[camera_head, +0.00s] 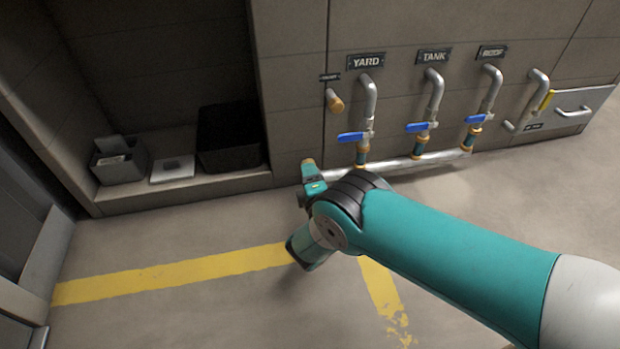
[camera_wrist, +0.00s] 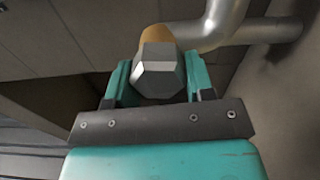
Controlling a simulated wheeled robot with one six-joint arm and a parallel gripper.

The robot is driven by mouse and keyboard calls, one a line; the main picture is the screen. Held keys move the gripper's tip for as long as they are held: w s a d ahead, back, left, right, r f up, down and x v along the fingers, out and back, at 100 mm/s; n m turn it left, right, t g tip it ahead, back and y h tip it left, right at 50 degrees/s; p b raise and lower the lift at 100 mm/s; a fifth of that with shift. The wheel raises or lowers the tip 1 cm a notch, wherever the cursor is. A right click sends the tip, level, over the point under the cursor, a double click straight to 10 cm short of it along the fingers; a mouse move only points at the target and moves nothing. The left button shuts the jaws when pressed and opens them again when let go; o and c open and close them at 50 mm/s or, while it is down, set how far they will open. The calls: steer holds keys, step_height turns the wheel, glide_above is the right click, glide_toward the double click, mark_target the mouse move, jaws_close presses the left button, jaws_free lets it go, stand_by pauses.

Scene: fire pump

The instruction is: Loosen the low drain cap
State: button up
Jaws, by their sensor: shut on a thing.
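The low drain cap (camera_wrist: 158,68) is a grey hexagonal piece with a brass-coloured part (camera_wrist: 157,36) behind it. In the wrist view it sits between the two teal fingers of my gripper (camera_wrist: 158,82), one on each side, shut on it. In the head view my gripper (camera_head: 310,172) is at the left end of the low horizontal pipe (camera_head: 400,165), near the floor. A brass-coloured bit of the cap's fitting (camera_head: 308,162) shows just above the fingers; the rest is hidden by my gripper.
Pipes labelled YARD (camera_head: 366,62), TANK (camera_head: 434,56) and ROOF rise above the low pipe, with blue valve handles (camera_head: 354,137). A brass-ended stub (camera_head: 335,102) juts out above the cap. Left, a recess holds a grey caddy (camera_head: 118,160) and a black bin (camera_head: 229,138). Floor at left is clear.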

steer(key=shift+d+f+n+b, duration=0.15)
steer(key=shift+n+b, duration=0.15)
steer(key=shift+n, duration=1)
steer(key=o, duration=0.9)
